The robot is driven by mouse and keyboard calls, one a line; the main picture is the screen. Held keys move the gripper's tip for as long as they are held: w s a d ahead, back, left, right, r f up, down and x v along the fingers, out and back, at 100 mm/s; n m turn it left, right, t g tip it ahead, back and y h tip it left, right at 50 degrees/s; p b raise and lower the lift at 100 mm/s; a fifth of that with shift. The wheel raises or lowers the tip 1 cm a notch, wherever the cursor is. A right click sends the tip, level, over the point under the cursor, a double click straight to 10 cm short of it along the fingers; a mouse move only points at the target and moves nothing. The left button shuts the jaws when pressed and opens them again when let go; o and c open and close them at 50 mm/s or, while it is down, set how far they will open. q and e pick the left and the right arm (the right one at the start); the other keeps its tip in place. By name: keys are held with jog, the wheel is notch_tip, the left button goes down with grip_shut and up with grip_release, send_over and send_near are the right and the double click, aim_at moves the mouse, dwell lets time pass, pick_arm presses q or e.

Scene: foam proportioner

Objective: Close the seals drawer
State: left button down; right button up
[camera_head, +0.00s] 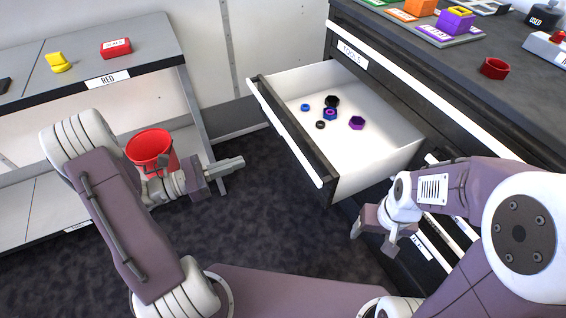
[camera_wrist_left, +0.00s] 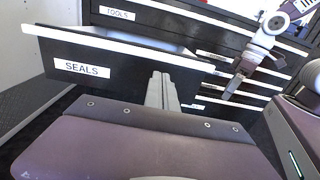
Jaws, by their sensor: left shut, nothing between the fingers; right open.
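The seals drawer (camera_head: 318,163) is pulled out from the dark cabinet, just below the drawer labelled TOOLS. Its white inside holds several small rings and nuts (camera_head: 331,113) in blue, black and purple. Its dark front with the SEALS label (camera_wrist_left: 120,72) faces my left wrist camera. My left gripper (camera_head: 236,163) is shut and empty, apart from the drawer in the head view, in front of its face. Its fingers (camera_wrist_left: 163,90) show before the drawer front's right part in the wrist view. My right gripper (camera_head: 374,238) is open and empty, below and right of the drawer's near corner.
A shelf labelled RED (camera_head: 108,79) stands at left with a yellow part (camera_head: 58,63) and a red part (camera_head: 116,48) on top. A red bucket (camera_head: 152,150) is beside my left wrist. The cabinet top (camera_head: 530,60) carries several coloured parts. Dark floor lies before the drawer.

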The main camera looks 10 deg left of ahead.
pick_arm(q)
jog(key=b+x, duration=0.4)
jog(key=x, duration=0.9)
jog(key=shift+w+f, duration=0.2)
jog(key=shift+f, duration=0.05)
pick_arm(e)
notch_tip(320, 180, down, 5)
jog(key=shift+s, duration=0.1)
